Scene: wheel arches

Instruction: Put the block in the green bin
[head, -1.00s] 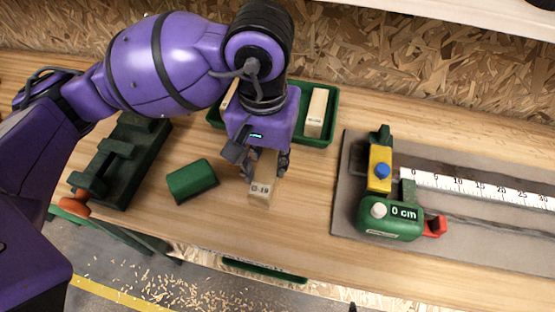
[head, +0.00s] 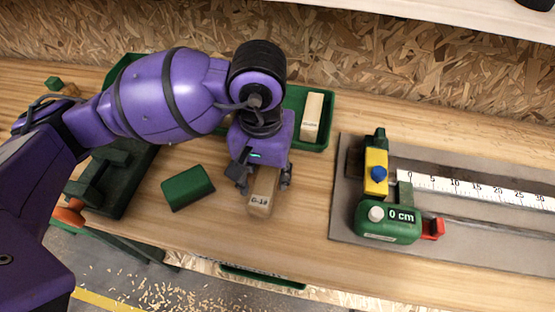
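A pale wooden block (head: 262,196) with a dark printed label lies on the bench at the middle. My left gripper (head: 264,181) is over its far part, with one finger on each side. The fingers look open, with a gap beside the block. A green bin (head: 329,128) stands behind the gripper and holds another pale labelled block (head: 312,116). My arm hides much of this bin. Part of another green container (head: 118,70) shows at the back left behind my arm. My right gripper is not in view.
A green rounded block (head: 188,187) lies left of the gripper. A dark green fixture (head: 106,180) stands farther left. A measuring stop (head: 388,220) with a ruler (head: 470,190) is on a grey board at right. A small green cube (head: 53,83) is far left.

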